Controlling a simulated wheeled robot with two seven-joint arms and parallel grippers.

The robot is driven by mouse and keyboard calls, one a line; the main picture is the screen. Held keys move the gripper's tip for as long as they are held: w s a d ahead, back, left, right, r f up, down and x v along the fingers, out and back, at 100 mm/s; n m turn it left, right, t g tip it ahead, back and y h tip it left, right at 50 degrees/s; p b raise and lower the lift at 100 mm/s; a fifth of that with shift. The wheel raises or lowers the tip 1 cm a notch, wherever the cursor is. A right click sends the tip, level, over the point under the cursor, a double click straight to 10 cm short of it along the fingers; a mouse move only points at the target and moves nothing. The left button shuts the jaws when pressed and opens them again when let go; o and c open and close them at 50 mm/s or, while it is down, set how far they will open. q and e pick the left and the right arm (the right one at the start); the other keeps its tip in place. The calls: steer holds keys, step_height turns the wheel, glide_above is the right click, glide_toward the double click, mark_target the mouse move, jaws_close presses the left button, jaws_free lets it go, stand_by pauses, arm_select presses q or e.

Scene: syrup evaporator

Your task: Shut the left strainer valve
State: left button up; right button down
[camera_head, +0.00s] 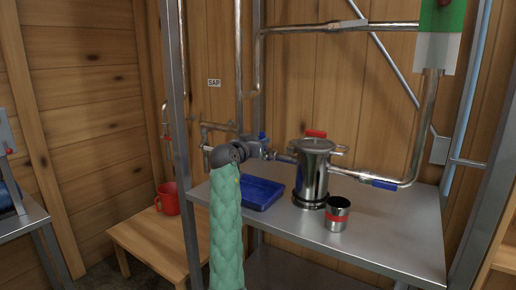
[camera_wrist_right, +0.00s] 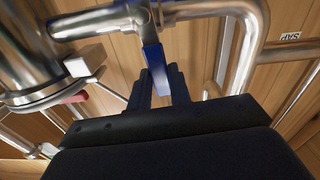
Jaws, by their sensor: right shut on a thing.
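The steel strainer pot (camera_head: 316,172) stands on the metal shelf, with pipes on both sides. The left strainer valve sits on the pipe left of the pot, and part of its blue lever (camera_head: 262,136) shows beside my right gripper (camera_head: 256,150). In the right wrist view the blue lever (camera_wrist_right: 154,62) lies between the two dark fingers of my right gripper (camera_wrist_right: 160,84), which are shut on it. There the lever points away from the pipe, across its run. My gripper hides much of the valve in the head view. My left gripper is not in view.
A blue tray (camera_head: 262,194) lies below the valve. A steel cup with a red band (camera_head: 338,214) stands in front of the pot. Another blue lever (camera_head: 384,184) lies along the right pipe. A red mug (camera_head: 168,198) stands on the wooden table (camera_head: 150,238). A metal post (camera_head: 181,100) rises left of my arm.

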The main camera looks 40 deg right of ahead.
steer(key=shift+s+d+f+m+b, duration=0.1)
steer(key=shift+s+m+b, duration=0.15)
steer(key=shift+m+b, duration=0.2)
stand_by(0.3)
steer(key=c, duration=1.3)
jaws_free()
steer(key=shift+v, duration=3.9)
